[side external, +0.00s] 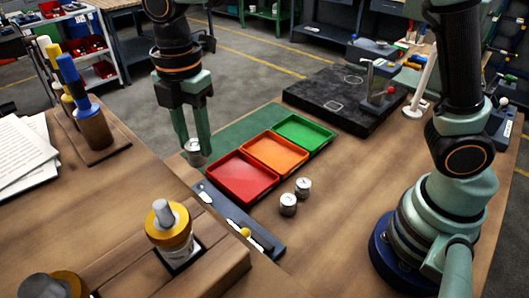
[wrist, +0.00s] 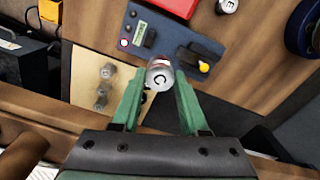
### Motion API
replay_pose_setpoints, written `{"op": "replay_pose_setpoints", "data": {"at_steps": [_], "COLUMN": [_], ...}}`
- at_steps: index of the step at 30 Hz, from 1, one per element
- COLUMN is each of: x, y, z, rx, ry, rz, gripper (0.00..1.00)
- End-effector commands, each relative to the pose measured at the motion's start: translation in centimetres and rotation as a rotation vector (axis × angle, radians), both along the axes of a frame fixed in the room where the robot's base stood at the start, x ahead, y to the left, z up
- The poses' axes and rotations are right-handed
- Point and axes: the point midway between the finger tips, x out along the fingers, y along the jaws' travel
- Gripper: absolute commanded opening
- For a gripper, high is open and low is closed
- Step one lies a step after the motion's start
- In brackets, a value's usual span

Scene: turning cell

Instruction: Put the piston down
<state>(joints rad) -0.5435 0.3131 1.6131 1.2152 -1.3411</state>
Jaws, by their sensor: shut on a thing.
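My gripper (side external: 194,150) hangs at the left of the red tray in the side view, its green fingers pointing down. It is shut on a silvery piston (side external: 193,146), held at the fingertips. In the wrist view the piston (wrist: 159,76) sits between the green fingers of my gripper (wrist: 160,90), its end marked with a dark letter like C toward the camera. In the side view the piston appears near the tray's upper left corner; its exact height above the bench is hard to tell. Two similar pistons (side external: 288,204) (side external: 303,187) stand on the bench right of the red tray.
Red (side external: 243,177), orange (side external: 276,153) and green (side external: 304,131) trays stand in a row, looking empty. A dark blue panel (side external: 238,219) with a yellow knob lies in front. A black slab (side external: 345,98) is behind. Wooden bench is bare right of the pistons.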

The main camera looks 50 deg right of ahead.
Motion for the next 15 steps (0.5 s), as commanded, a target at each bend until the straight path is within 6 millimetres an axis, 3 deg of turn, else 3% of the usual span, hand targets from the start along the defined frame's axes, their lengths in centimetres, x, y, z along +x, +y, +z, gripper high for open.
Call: {"op": "replay_pose_setpoints", "data": {"at_steps": [3,8,11,15], "x": [0.1,0.3,1.2,2.6], "y": [0.0,-0.5,-2.6,-7.0], "z": [2.0,3.3,3.5,3.3], "rx": [0.002,0.001,0.0,0.0], "ry": [-0.003,-0.002,-0.001,0.0], "rz": [0.0,-0.031,-0.148,-0.411], "gripper": [0.0,0.0,0.0,0.0]}}
